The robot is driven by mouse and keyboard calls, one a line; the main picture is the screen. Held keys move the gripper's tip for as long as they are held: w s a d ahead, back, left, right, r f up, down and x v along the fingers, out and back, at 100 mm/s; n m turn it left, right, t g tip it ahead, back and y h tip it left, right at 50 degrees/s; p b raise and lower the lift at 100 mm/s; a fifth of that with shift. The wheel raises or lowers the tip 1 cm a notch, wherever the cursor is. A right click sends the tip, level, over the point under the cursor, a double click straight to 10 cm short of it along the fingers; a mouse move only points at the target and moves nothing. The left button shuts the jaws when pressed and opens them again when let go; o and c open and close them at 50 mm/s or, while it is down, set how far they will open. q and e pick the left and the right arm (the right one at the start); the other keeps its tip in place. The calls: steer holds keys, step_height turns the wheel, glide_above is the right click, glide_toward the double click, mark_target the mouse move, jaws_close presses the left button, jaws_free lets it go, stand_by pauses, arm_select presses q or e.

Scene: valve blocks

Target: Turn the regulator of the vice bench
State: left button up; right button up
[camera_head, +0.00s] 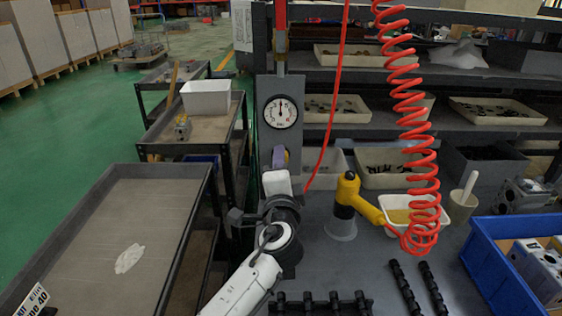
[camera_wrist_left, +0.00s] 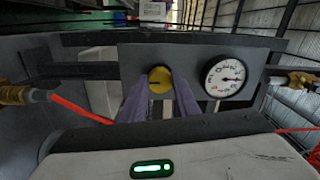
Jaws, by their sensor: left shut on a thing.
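The regulator is a round yellow knob (camera_wrist_left: 160,79) on a grey panel (camera_wrist_left: 135,62), seen in the left wrist view. A white round gauge (camera_wrist_left: 224,77) with a dial sits beside it; in the head view the gauge (camera_head: 281,112) is above the knob's place. My left gripper (camera_wrist_left: 160,92) has its two purple-grey fingers on either side of the knob and is shut on it. In the head view my left gripper (camera_head: 280,157) reaches up to the panel below the gauge, and the knob is mostly hidden there. My right gripper is not in view.
A red coiled hose (camera_head: 412,130) hangs right of the panel. A yellow-black tool (camera_head: 349,190) stands on the bench beside a tray of yellow material (camera_head: 400,216). A blue crate (camera_head: 488,262) is at right. A grey cart (camera_head: 125,225) is at left.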

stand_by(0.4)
arm_select(q)
steer(key=o, duration=1)
steer(key=shift+o, duration=0.2)
steer(key=s, duration=1)
steer(key=shift+s+b, duration=0.15)
steer(key=shift+b, duration=0.25)
steer(key=shift+f, duration=0.1)
